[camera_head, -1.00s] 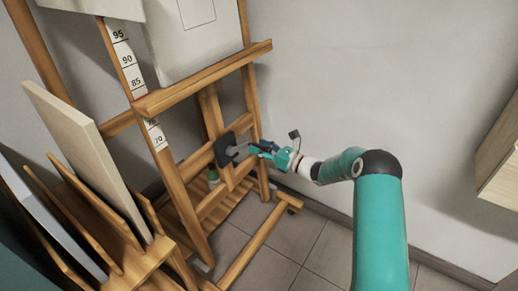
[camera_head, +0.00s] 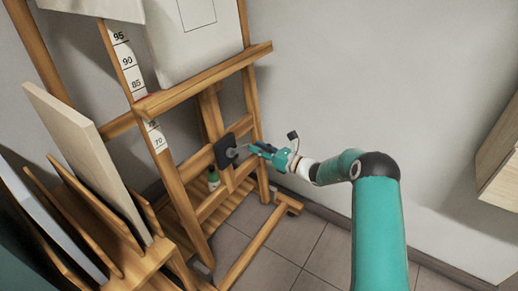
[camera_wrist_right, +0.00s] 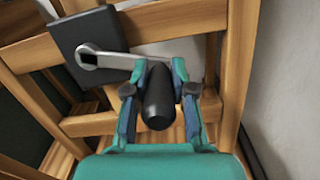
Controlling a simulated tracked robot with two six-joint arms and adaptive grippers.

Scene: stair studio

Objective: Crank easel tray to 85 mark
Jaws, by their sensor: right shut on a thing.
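The wooden easel (camera_head: 185,180) stands against the wall. Its tray (camera_head: 205,77) is a wooden ledge across the front, with a pale canvas resting above it. The tray's left end sits beside the scale strip (camera_head: 128,62), just below the 85 label. The crank has a dark square plate (camera_head: 226,150) and a metal arm (camera_wrist_right: 115,61) that points right in the right wrist view. My right gripper (camera_head: 262,150) is shut on the black crank handle (camera_wrist_right: 158,97), with one finger on each side of it. My left gripper is not in view.
Panels (camera_head: 85,150) stand in a wooden rack at the left. A wooden cabinet (camera_head: 497,150) is at the right edge. Tiled floor (camera_head: 290,240) is open in front of the easel.

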